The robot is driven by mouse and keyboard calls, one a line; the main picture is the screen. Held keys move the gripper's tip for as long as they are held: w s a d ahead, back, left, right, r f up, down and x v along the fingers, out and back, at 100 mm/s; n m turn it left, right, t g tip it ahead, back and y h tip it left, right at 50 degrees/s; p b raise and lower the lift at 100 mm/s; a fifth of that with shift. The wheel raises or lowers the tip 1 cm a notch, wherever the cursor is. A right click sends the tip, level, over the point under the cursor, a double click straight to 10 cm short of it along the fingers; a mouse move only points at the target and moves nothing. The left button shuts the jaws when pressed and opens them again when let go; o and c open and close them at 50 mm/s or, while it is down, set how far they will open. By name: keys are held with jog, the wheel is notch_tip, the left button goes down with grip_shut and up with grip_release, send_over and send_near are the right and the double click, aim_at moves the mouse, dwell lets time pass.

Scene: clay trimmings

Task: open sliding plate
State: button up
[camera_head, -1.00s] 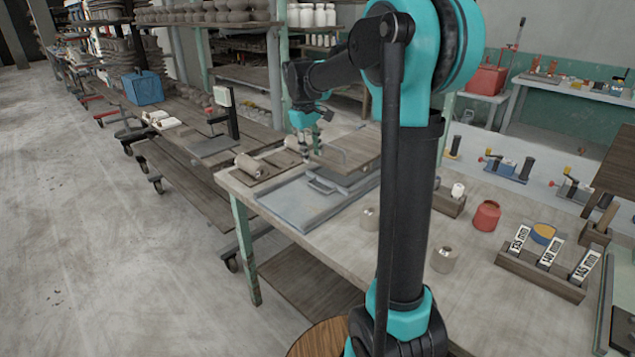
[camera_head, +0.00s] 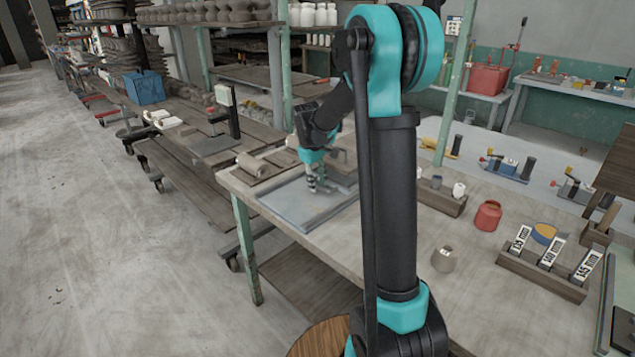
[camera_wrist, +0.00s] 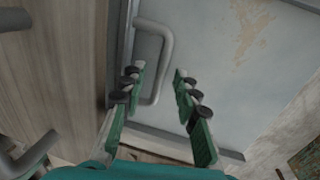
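The sliding plate (camera_head: 283,201) is a flat grey metal sheet in a frame on the near left part of the workbench. In the wrist view the plate (camera_wrist: 225,90) fills the upper right, with a worn tan patch. Its grey U-shaped handle (camera_wrist: 166,60) stands near its left edge. My gripper (camera_head: 318,186) is low over the plate. In the wrist view my gripper (camera_wrist: 160,84) is open, its fingers either side of the lower part of the handle's bar. I cannot tell whether either finger touches it. In the head view my gripper hides the handle.
Brown wood (camera_wrist: 50,70) with another grey handle (camera_wrist: 28,157) lies left of the plate in the wrist view. My arm hides part of the bench.

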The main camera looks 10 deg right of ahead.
grip_shut()
jog(key=shift+s+a, duration=0.1)
jog(key=shift+a, duration=0.05)
jog(key=s+a, duration=0.3)
jog(key=a, duration=0.2)
jog(key=s+a, duration=0.4)
jog(key=a, duration=0.1)
jog(key=s+a, duration=0.4)
jog(key=a, duration=0.1)
grip_release()
jog(key=shift+r, duration=0.15)
dwell(0.3)
notch_tip(320, 180, up, 12)
jog(key=s+a, duration=0.1)
jog(key=a, duration=0.1)
jog(key=shift+s+f, duration=0.15)
jog(key=shift+f, duration=0.05)
